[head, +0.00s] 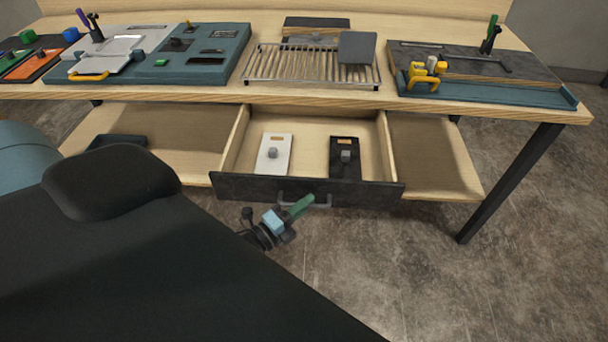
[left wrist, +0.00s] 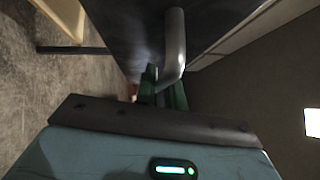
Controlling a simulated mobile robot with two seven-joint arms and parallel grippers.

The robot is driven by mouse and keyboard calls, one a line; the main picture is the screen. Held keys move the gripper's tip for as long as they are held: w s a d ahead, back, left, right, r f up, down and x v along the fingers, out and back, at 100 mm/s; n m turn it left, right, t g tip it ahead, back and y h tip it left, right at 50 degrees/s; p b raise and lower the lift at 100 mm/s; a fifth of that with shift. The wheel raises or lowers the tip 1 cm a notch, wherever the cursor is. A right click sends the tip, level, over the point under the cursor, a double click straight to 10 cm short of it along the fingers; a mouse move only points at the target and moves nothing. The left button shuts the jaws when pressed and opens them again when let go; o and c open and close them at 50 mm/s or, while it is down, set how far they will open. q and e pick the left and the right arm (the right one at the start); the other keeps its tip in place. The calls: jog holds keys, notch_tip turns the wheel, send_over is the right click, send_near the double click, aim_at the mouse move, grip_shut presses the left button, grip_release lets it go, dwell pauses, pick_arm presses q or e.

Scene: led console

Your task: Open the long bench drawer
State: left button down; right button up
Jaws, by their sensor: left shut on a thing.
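The long bench drawer (head: 240,187) hangs under the workbench and is pulled out, with its inside in view. Its dark front panel carries a grey bar handle (head: 322,204). A white plate with a grey knob (head: 270,163) and a black plate with a grey knob (head: 345,170) lie inside. My left gripper (head: 308,201) is at the handle, its green fingers shut on the bar. In the left wrist view the handle (left wrist: 175,45) runs down between the green fingers (left wrist: 163,88). My right gripper is not in view.
The bench top holds a teal panel (head: 200,70), a slatted rack (head: 310,68) and a dark board with yellow clamps (head: 470,65). A lower shelf (head: 425,150) flanks the drawer. A black table leg (head: 510,185) stands at right. The floor in front is clear.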

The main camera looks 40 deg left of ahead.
pick_arm(q)
jog(key=c, duration=1.5)
grip_release()
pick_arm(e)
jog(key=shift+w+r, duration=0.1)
